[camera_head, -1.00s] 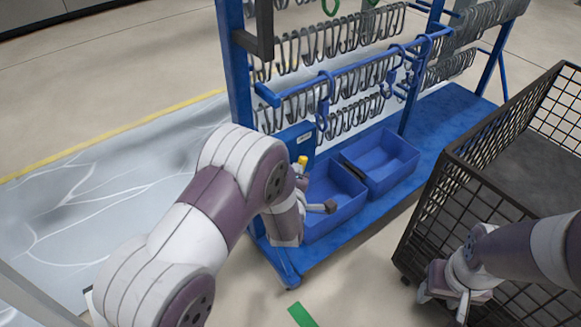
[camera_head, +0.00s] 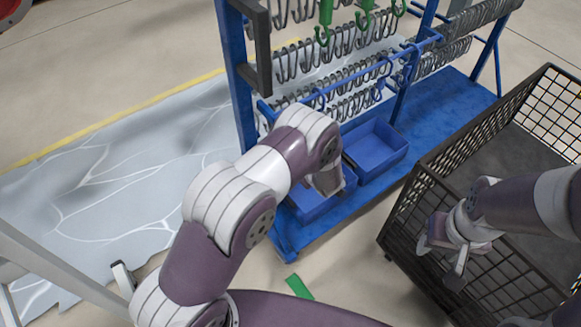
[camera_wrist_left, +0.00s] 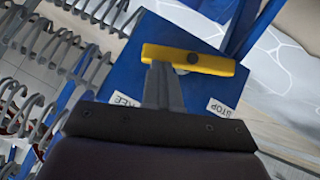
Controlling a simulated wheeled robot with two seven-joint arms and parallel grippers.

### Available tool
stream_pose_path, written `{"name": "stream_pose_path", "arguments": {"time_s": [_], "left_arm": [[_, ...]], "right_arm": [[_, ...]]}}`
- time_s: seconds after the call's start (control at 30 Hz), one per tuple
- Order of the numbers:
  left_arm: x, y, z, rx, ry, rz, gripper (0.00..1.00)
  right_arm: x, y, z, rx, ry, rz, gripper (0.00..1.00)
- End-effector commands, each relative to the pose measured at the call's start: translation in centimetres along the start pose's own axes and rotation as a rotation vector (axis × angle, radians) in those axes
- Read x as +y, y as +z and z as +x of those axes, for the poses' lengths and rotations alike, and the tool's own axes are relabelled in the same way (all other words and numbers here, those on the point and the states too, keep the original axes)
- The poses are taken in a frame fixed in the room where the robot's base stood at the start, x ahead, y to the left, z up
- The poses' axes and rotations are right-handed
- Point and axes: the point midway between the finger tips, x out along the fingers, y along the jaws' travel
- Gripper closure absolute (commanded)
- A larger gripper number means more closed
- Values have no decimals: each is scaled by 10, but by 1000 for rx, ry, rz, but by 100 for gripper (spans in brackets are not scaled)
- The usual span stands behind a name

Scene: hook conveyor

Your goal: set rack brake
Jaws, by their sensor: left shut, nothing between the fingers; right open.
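White labels read FREE (camera_wrist_left: 122,100) and STOP (camera_wrist_left: 221,108). My left gripper (camera_wrist_left: 162,68) is shut and empty, its fingertips close to the lever's left part; I cannot tell whether they touch. In the head view my left arm hides the lever and plate on the blue rack (camera_head: 238,90). My right gripper (camera_head: 441,260) is open and empty by the wire cage.
Blue bins (camera_head: 375,148) stand on the rack's base (camera_head: 440,120). Rows of grey hooks (camera_head: 345,75) and several green hooks (camera_head: 326,22) hang above. The black wire cage (camera_head: 425,190) stands at right.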

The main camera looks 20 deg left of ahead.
Motion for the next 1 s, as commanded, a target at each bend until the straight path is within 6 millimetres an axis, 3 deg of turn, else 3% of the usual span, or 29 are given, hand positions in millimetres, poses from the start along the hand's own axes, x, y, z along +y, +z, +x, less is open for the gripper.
{"name": "stream_pose_path", "arguments": {"time_s": [1.0], "left_arm": [[8,8,9,2,4,-2,100]], "right_arm": [[0,-1,-9,0,0,0,51]]}}
